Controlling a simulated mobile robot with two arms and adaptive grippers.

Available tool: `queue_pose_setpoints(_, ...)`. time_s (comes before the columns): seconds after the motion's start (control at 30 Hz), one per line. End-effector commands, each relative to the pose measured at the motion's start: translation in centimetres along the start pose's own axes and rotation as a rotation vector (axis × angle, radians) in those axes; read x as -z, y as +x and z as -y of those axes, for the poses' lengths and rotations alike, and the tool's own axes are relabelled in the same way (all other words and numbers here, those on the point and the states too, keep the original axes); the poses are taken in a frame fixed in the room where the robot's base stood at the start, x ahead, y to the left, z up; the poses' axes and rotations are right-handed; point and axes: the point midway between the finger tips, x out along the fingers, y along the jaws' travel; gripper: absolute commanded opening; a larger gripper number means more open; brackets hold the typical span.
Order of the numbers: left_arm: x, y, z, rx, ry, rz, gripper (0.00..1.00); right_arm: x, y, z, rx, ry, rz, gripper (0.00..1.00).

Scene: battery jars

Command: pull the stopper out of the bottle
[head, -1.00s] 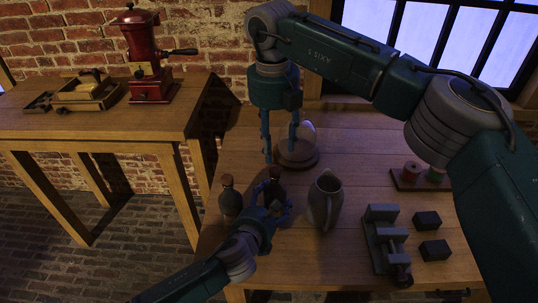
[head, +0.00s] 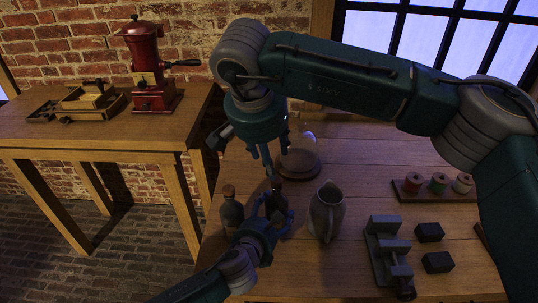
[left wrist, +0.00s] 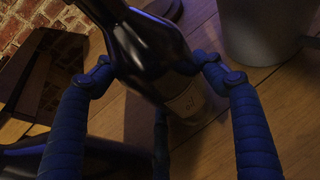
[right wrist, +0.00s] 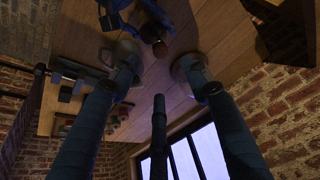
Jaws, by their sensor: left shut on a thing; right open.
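A dark glass bottle (head: 278,194) stands on the table, and my left gripper (head: 272,218) is shut around its body. In the left wrist view the bottle (left wrist: 150,45) has a pale label and sits between the blue fingers (left wrist: 165,75). Its stopper (head: 275,181) shows small and dark at the top; in the right wrist view a brownish round stopper (right wrist: 160,49) faces me. My right gripper (head: 268,163) is open and empty, pointing down just above the bottle top. In the right wrist view its fingers (right wrist: 158,75) are spread, apart from the stopper.
A second stoppered bottle (head: 231,212) stands close to the left. A grey pitcher (head: 327,212) is on the right, with a vise-like metal tool (head: 385,250) and dark blocks (head: 430,232) beyond. A glass dome on a round base (head: 299,163) stands behind. Spools (head: 438,184) sit farther right.

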Motion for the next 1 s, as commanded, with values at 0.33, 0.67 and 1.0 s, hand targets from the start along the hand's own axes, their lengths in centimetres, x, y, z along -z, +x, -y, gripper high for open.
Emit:
queue_pose_setpoints(0.33, 0.2, 0.0, 0.1, 0.001, -0.001, -0.004, 0.23, -0.2, 1.4, -0.1, 0.005, -0.16, -0.016, 0.46)
queue_pose_setpoints(0.67, 0.2, 0.0, 0.1, 0.001, -0.001, -0.005, 0.23, -0.2, 7.6, -0.1, 0.005, -0.157, -0.015, 0.46)
queue_pose_setpoints(1.0, 0.3, 0.0, 0.1, 0.001, -0.001, -0.005, 0.23, -0.1, 11.5, 0.0, 0.007, -0.157, -0.017, 0.46)
